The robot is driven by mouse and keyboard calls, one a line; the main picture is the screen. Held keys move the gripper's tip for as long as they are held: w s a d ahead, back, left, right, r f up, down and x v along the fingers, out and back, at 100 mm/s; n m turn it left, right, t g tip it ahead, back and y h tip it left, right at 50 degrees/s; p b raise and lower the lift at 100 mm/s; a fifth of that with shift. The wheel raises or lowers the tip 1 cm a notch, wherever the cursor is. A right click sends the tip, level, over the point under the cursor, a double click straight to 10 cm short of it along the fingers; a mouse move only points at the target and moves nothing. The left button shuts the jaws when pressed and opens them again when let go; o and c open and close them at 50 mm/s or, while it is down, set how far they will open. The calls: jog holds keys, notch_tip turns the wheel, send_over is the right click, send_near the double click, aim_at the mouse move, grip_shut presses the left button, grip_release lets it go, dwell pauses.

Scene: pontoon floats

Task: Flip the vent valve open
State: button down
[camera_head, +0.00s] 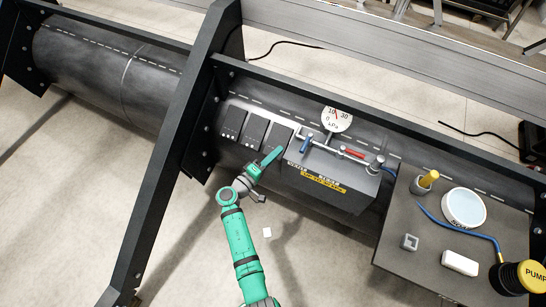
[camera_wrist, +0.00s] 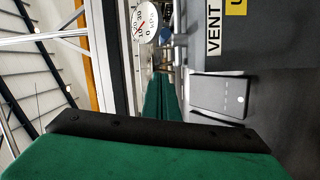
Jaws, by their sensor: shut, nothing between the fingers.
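A blue lever handle (camera_head: 305,144) sits at the left end of the pipework on the dark valve box (camera_head: 335,195). It looks set crosswise to the pipe. A red handle (camera_head: 354,154) farther right lies roughly along the pipe. My gripper (camera_head: 279,152) is shut and empty, just left of the blue handle, with a small apparent gap. In the wrist view, the shut green fingers (camera_wrist: 163,94) point toward the blue handle (camera_wrist: 166,34), which is small and partly hidden. A VENT label (camera_wrist: 213,31) is on the box beside it.
A round pressure gauge (camera_head: 337,119) stands behind the pipe. Dark blocks (camera_head: 254,130) lie left of the box. A dark table (camera_head: 405,245) at right holds a white dish (camera_head: 464,208), a yellow-topped post (camera_head: 428,179) and a pump (camera_head: 521,278). A black frame beam (camera_head: 178,145) rises at left.

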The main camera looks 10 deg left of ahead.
aim_at(306, 143)
jog(key=w+d, duration=0.1)
jog(key=d, duration=0.1)
jog(key=w+d, duration=0.1)
jog(key=w+d+f, duration=0.1)
jog(key=d, duration=0.1)
jog(key=shift+w+d, duration=0.35)
jog(key=shift+w, duration=0.05)
jog(key=shift+s+d, duration=0.15)
jog(key=shift+d, duration=0.35)
jog(key=shift+a, duration=0.15)
